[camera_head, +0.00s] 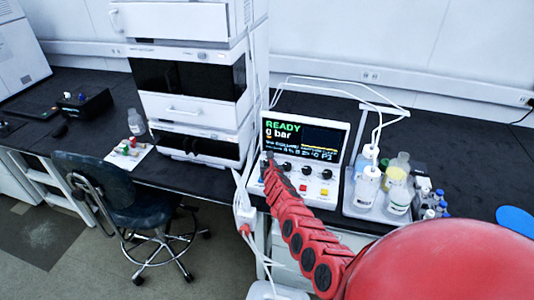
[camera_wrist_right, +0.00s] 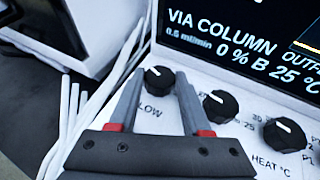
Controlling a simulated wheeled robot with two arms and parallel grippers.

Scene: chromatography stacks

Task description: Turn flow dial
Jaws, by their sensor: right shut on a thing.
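The flow dial (camera_wrist_right: 158,78) is a black knob with a white mark, above the partly covered label "LOW" on the white panel. In the right wrist view, my right gripper (camera_wrist_right: 161,80) has its two grey fingers on either side of this dial and is shut on it. In the head view, my red right arm reaches to the left end of the dial row on the control unit (camera_head: 315,131), and my right gripper (camera_head: 268,160) hides the flow dial there. The screen reads "READY" and "0.5 ml/min". My left gripper is not in view.
More black dials sit to the right, including the middle dial (camera_wrist_right: 221,105) and the heat dial (camera_wrist_right: 284,134). Bottles in a tray (camera_head: 350,207) stand right of the unit. The instrument stack (camera_head: 190,82) stands left. White tubes (camera_wrist_right: 75,115) run beside the unit.

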